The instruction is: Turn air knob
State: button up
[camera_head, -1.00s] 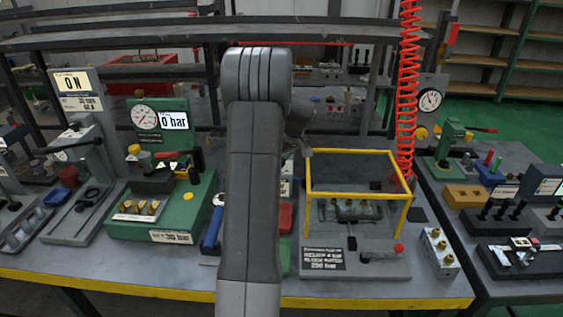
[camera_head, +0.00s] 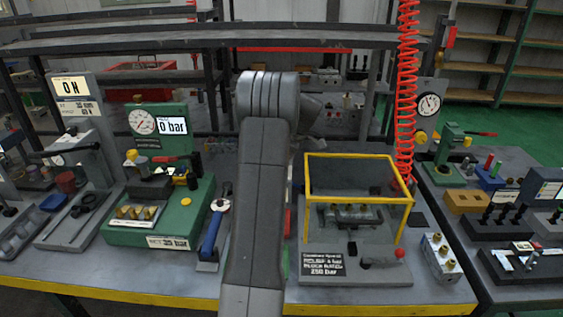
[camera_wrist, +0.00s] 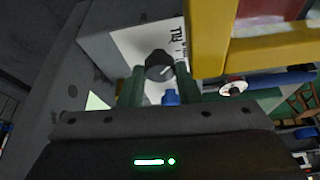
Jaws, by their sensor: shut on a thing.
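In the wrist view a dark round knob (camera_wrist: 159,66) with a pale pointer mark stands on a white panel (camera_wrist: 135,48) with black lettering. My gripper (camera_wrist: 165,88) has its two green fingers on either side of the knob's lower part and is shut on it. A small blue part (camera_wrist: 171,97) shows between the fingers, just below the knob. In the head view my own arm hides the gripper and the knob.
A yellow bar (camera_wrist: 212,40) is close to the right finger. A red coiled hose (camera_head: 406,90) hangs behind.

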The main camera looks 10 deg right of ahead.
dwell(0.3)
jog(key=o, duration=1)
jog(key=shift+d+r, duration=0.1)
jog(key=v, duration=1.3)
jog(key=shift+d+r, duration=0.2)
jog(key=shift+r, duration=0.05)
jog(key=x, duration=1.4)
jog(key=shift+s+a+r, duration=0.1)
jog(key=shift+a, duration=0.05)
